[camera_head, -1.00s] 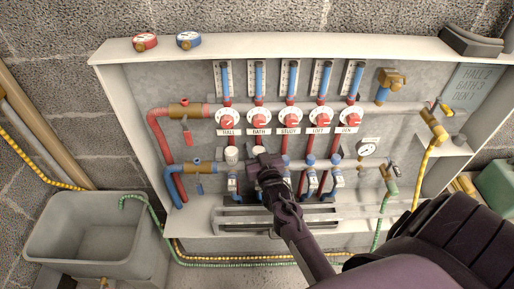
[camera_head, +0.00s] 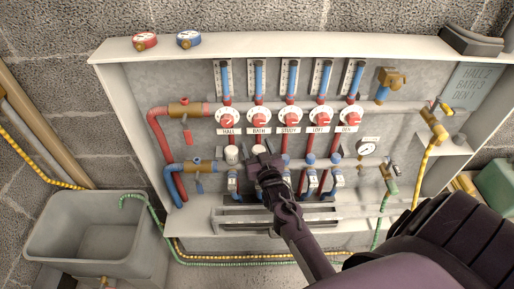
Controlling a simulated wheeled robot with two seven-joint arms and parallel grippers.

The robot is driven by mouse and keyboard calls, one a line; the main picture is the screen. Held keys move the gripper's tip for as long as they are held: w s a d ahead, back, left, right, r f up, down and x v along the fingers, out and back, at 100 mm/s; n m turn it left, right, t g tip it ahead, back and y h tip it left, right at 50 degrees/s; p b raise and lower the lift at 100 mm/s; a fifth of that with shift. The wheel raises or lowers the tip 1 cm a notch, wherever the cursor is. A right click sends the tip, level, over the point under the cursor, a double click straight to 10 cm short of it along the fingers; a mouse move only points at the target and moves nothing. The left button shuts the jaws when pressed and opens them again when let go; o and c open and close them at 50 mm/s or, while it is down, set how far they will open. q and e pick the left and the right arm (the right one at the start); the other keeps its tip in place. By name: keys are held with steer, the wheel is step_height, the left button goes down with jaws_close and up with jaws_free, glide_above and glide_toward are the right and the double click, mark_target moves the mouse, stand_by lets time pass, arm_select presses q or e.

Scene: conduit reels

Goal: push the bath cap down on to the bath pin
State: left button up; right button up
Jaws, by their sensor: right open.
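The bath cap (camera_head: 258,150) is a small white cap on the lower manifold bar, under the BATH label (camera_head: 259,131). Only its upper part shows past my gripper. The bath pin is hidden, and I cannot tell how far down the cap sits on it. My right gripper (camera_head: 262,151) is open at the cap, its dark fingers at the cap's right and lower side. I cannot tell whether they touch it. My left gripper is not in view.
Another white cap (camera_head: 232,154) stands left, under HALL. Red dials (camera_head: 290,118) and gauge tubes are above. A pressure gauge (camera_head: 366,148) is at right. A grey sink (camera_head: 95,240) stands at lower left.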

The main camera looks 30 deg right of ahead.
steer(key=shift+s+a, duration=0.1)
steer(key=shift+s, duration=0.3)
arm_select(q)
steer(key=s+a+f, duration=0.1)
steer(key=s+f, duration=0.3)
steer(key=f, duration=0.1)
arm_select(e)
steer(key=v, duration=0.7)
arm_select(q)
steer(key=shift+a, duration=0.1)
